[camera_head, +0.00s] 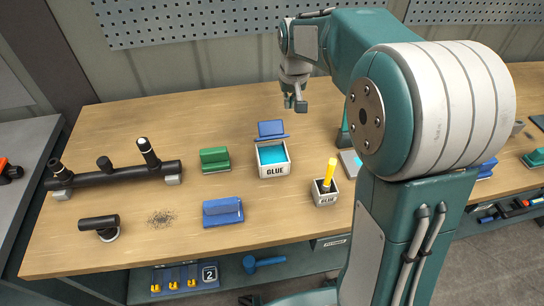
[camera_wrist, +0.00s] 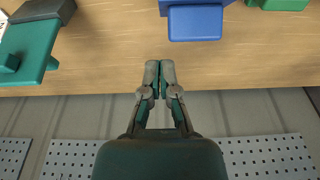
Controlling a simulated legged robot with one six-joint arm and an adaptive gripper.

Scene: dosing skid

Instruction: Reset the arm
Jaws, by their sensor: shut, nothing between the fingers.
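My arm (camera_head: 350,40) reaches from the right over the workbench (camera_head: 200,120). My gripper (camera_head: 295,103) hangs above the back part of the bench, pointing down. In the wrist view my gripper (camera_wrist: 160,70) has its two fingers together, with nothing between them. A blue block-like piece (camera_head: 271,130) stands behind the glue box, below and left of the gripper; it also shows in the wrist view (camera_wrist: 195,22), apart from the fingertips.
A white glue box (camera_head: 274,170) with blue content and a smaller glue pot (camera_head: 325,198) holding a yellow-handled tool stand mid-bench. Green (camera_head: 215,160) and blue (camera_head: 223,211) blocks and a black pipe (camera_head: 115,177) lie left. A perforated panel (camera_head: 190,22) rises behind.

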